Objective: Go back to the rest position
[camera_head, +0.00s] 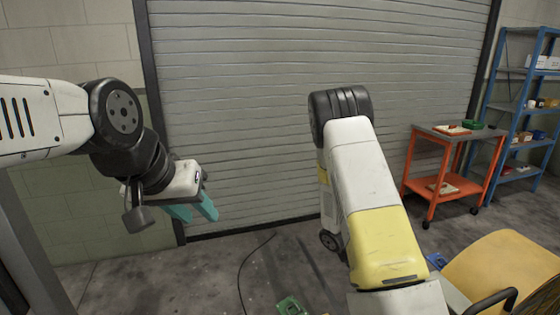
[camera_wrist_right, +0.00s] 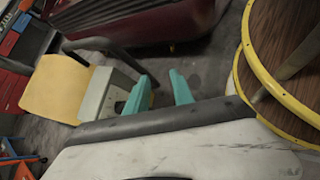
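My left gripper (camera_head: 198,216) hangs in the air at the left of the head view, in front of the roller door. Its two teal fingers point down and to the right, with a gap between them and nothing in it. My right arm rises in the middle of the head view, but its gripper does not show there. In the right wrist view my right gripper (camera_wrist_right: 161,76) shows two teal fingers standing apart. Nothing is held between them, and dark floor shows through the gap.
A grey roller door (camera_head: 250,100) stands behind my arms. An orange cart (camera_head: 447,170) and a blue shelf (camera_head: 517,110) are at the right. A yellow seat (camera_head: 505,265) is at lower right. The right wrist view shows a dark red car (camera_wrist_right: 140,20) and a yellow-rimmed round top (camera_wrist_right: 262,75).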

